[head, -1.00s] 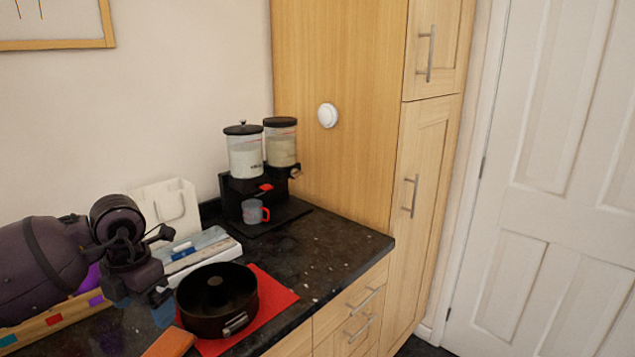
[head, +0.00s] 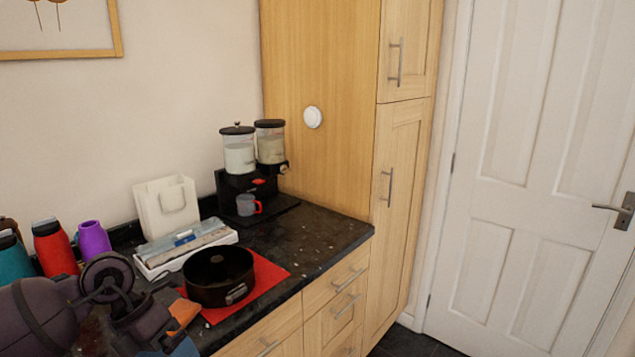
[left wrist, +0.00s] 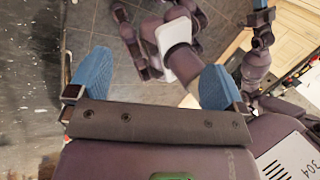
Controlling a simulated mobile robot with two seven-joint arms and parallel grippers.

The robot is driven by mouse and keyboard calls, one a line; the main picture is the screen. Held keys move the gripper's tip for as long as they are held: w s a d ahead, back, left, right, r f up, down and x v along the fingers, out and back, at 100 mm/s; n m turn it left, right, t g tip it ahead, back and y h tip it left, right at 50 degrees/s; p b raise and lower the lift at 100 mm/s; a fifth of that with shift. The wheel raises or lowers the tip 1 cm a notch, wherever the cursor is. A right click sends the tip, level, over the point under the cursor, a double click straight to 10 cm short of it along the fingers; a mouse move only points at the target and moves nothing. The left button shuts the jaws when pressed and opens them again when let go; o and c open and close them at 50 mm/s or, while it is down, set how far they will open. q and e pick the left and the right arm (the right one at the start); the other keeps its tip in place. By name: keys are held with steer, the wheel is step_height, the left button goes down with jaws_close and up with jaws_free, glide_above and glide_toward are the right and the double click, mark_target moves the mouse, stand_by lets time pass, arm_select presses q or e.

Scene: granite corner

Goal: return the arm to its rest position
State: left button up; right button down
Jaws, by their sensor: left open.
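My left arm comes in at the lower left of the head view. Its gripper (head: 170,347) is at the bottom edge, over the front of the dark counter, and is partly cut off. In the left wrist view the two blue fingers of my left gripper (left wrist: 150,82) stand wide apart with nothing between them. Below them in that view lie grey floor tiles and parts of my own body.
A black round pan (head: 219,278) sits on a red mat (head: 268,280), close right of my left arm. Floor lies right of the counter.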

arm_select(q)
steer(key=s+d+n+t+h, duration=0.55)
steer(key=d+n+h, duration=0.4)
steer(key=h, duration=0.35)
steer(key=a+f+n+t+y, duration=0.8)
steer(key=f+n+t+y, duration=0.5)
steer(key=n, duration=0.7)
steer(key=s+a+f+n+g+y, duration=0.2)
steer(key=s+f+n+g, duration=0.1)
steer(key=s+f+n, duration=0.2)
steer(key=s+a+f+n+g+y, duration=0.2)
steer(key=s+f+n+g+y, duration=0.1)
steer(key=s+f, duration=0.3)
steer(key=shift+s+a+f+n, duration=0.35)
steer(key=shift+s+n, duration=0.35)
steer(key=shift+n, duration=0.15)
